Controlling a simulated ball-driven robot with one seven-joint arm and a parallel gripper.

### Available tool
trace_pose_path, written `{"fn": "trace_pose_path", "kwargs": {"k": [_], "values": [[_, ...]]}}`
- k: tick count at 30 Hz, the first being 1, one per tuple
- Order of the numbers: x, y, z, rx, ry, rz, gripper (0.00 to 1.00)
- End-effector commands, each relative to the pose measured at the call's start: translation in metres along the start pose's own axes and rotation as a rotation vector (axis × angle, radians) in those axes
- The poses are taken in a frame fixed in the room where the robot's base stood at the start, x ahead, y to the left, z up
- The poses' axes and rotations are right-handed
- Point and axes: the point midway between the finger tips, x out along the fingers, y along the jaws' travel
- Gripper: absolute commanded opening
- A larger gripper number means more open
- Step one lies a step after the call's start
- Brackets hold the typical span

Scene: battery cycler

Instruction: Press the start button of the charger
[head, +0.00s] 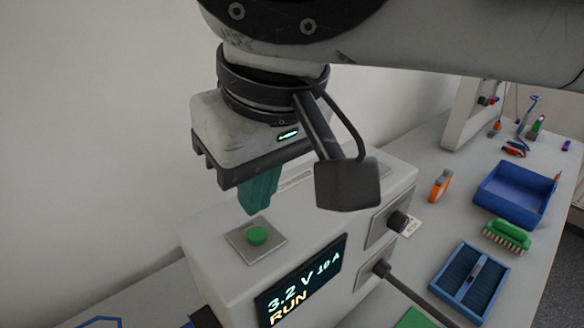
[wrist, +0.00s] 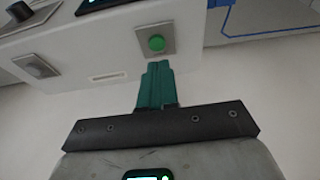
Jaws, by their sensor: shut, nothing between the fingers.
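The charger (head: 225,285) is a pale box with a dark display (head: 300,285) reading 3.2 V, 10 A and RUN. Its green round start button (head: 257,236) sits on a square metal plate on the top face. The button also shows in the wrist view (wrist: 157,43), just beyond the fingertips. My gripper (head: 257,208) has teal fingers, shut and empty, pointing down above the charger top. The fingertips appear close to the button and apart from it in the head view. In the wrist view my gripper (wrist: 156,66) reaches the lower edge of the button plate.
To the right are a blue bin (head: 512,195), a green brush (head: 507,236), a blue tray (head: 440,291) and an orange item (head: 440,186). A wall stands behind the charger.

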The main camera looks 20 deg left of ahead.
Motion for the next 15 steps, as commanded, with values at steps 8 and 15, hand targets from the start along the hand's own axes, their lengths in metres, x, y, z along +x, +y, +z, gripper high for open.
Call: {"fn": "trace_pose_path", "kwargs": {"k": [8,15], "values": [[-0.059,0.0,-0.001,-0.001,0.008,0.002,0.0],[-0.085,0.0,-0.001,-0.001,0.007,0.003,0.0]]}}
